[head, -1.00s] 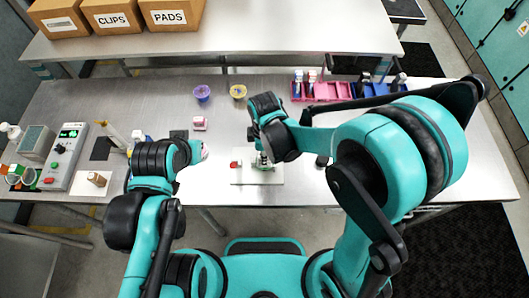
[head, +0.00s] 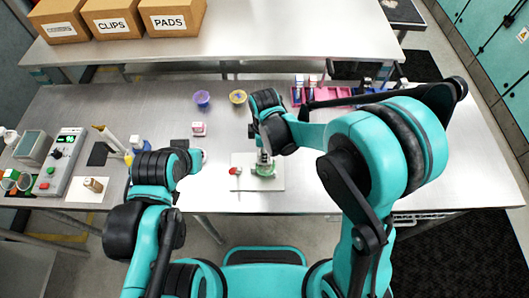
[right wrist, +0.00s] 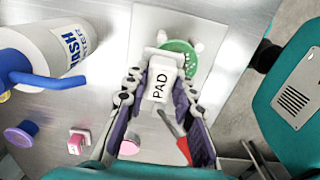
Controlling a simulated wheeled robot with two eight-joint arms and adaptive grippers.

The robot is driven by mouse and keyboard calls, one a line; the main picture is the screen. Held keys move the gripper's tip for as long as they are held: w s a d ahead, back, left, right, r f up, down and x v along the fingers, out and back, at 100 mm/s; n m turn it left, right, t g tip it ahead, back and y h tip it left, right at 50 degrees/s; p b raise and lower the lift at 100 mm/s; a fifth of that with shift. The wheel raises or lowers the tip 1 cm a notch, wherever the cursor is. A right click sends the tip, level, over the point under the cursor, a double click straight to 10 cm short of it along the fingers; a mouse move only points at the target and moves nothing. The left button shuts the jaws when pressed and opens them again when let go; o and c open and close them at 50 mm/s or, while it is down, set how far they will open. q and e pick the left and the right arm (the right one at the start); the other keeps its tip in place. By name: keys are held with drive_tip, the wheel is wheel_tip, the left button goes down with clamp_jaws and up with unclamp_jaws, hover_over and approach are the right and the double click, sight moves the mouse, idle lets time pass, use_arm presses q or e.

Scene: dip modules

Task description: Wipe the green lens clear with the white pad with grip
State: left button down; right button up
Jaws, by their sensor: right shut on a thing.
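The green lens (head: 265,170) sits on a pale plate (head: 243,184) on the near part of the metal table. In the right wrist view the green lens (right wrist: 182,50) shows beyond the pad, with white pieces around it. My right gripper (head: 264,153) is above the lens, pointing down. Its fingers (right wrist: 160,98) are shut on the white pad with grip (right wrist: 161,78), labelled PAD. The pad's end overlaps the lens in that view; I cannot tell whether they touch. My left gripper (head: 194,157) is left of the plate, its fingers too hidden to read.
A red-ended item (head: 235,171) lies on the plate's left part. A wash bottle (right wrist: 55,55) stands close to the right gripper. Pink bins (head: 330,94) are at the back right.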

drive_tip(key=shift+f+b, duration=0.7)
drive_tip(key=shift+f, duration=0.05)
idle(0.5)
drive_tip(key=shift+s, duration=0.1)
drive_tip(key=shift+s+r, duration=0.15)
drive_tip(key=shift+s, duration=1.8)
drive_tip(key=shift+d+f+b, duration=0.1)
drive_tip(key=shift+f+b, duration=0.15)
drive_tip(key=shift+b, duration=0.1)
drive_tip(key=shift+d+r, duration=0.1)
drive_tip(key=shift+r, duration=0.05)
drive_tip(key=shift+w, duration=0.1)
drive_tip(key=shift+w+r, duration=0.1)
drive_tip(key=shift+w, duration=0.95)
